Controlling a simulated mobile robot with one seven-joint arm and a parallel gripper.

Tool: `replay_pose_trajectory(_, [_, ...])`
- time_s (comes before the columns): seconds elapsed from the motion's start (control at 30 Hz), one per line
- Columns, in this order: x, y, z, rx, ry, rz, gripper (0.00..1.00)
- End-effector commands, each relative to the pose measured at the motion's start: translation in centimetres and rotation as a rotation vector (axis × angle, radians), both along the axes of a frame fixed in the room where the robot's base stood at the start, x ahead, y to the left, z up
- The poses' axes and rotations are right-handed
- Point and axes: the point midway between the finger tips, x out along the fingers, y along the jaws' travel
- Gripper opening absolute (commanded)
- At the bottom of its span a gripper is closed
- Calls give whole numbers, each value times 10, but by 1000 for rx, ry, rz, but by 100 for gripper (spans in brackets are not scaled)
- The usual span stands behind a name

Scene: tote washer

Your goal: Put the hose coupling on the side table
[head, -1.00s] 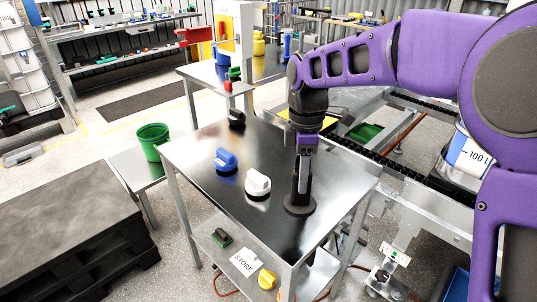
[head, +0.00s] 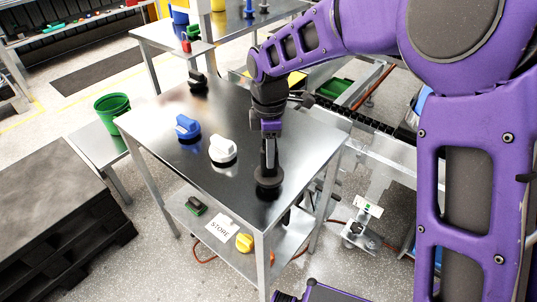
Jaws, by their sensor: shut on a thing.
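My gripper (head: 268,160) points straight down over the near right part of the steel worktable (head: 200,105). It is shut on a dark piece with a round, flat base (head: 268,181), upright at or just above the tabletop; I cannot tell whether it touches. To its left on the same top stand a white piece (head: 223,150), a blue piece (head: 187,127) and, at the back, a black piece (head: 198,80). I cannot tell by looks which is the hose coupling. A low side table (head: 98,145) on the left carries a green bucket (head: 112,107).
The worktable's lower shelf (head: 265,240) holds a STORE card (head: 219,228), a yellow piece (head: 244,243) and a green-and-black piece (head: 195,206). A dark pallet stack (head: 50,210) stands at the left. A roller conveyor (head: 385,148) runs behind on the right.

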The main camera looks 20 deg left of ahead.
Motion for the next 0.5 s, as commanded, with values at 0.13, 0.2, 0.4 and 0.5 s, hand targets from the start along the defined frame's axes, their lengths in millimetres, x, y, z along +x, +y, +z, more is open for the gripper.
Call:
replay_pose_trajectory(0.13, [0, 0, -8, 0, 0, 0, 0])
replay_pose_trajectory(0.2, [0, 0, -8, 0, 0, 0, 0])
replay_pose_trajectory(0.4, [0, 0, -8, 0, 1, 0, 54])
replay_pose_trajectory(0.5, [0, 0, -8, 0, 0, 0, 64])
